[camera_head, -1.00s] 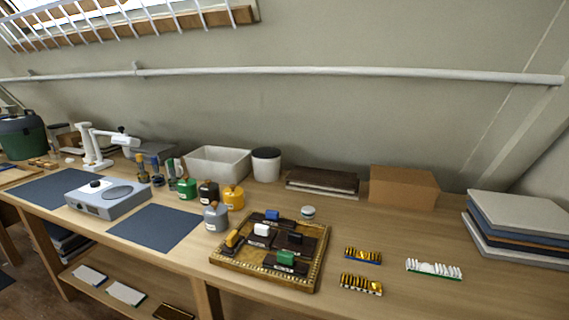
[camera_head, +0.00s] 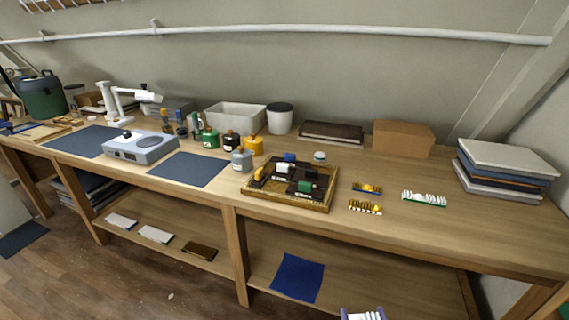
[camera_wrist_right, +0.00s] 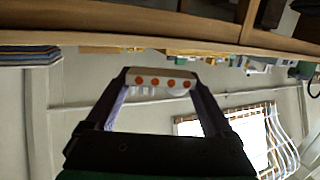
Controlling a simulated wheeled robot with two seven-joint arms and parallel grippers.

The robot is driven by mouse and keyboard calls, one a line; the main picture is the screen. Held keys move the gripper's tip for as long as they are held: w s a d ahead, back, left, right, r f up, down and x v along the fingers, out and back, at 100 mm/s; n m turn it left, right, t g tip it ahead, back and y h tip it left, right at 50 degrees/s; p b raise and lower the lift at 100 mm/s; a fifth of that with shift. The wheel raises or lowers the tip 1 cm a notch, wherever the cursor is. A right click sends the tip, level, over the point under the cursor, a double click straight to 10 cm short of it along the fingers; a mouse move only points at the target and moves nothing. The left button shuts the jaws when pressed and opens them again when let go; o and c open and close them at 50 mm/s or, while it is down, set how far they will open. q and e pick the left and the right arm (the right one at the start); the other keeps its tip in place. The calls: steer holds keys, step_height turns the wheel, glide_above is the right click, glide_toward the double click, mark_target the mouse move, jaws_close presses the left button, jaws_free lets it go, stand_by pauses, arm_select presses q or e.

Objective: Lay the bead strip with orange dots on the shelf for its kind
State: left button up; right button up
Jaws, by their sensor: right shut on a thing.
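My right gripper (camera_head: 363,314) shows only at the bottom edge of the head view, in front of the bench. In the right wrist view the gripper (camera_wrist_right: 160,84) is shut on a pale bead strip (camera_wrist_right: 148,79) with a row of orange dots, held between its fingers clear of any surface. The lower shelf (camera_head: 185,261) under the bench carries two pale cards (camera_head: 155,234) and a brown one (camera_head: 200,250). A dark blue sheet (camera_head: 298,277) lies on the lower shelf right of the middle leg. My left gripper is not in view.
On the bench top lie a gold strip on blue (camera_head: 367,188), a gold strip on white (camera_head: 365,208) and a white strip on green (camera_head: 424,198). A gilt tray (camera_head: 290,204) stands left of them. A bench leg (camera_head: 237,257) divides the lower shelf.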

steer(key=shift+w+d+f, duration=0.15)
steer(key=shift+w+f, duration=0.05)
steer(key=shift+f, duration=0.4)
steer(key=shift+w+d+f, duration=0.1)
steer(key=shift+w+f, duration=0.1)
steer(key=shift+f, duration=0.4)
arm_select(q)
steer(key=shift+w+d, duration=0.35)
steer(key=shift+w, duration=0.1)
arm_select(e)
steer(key=shift+d+f, duration=0.1)
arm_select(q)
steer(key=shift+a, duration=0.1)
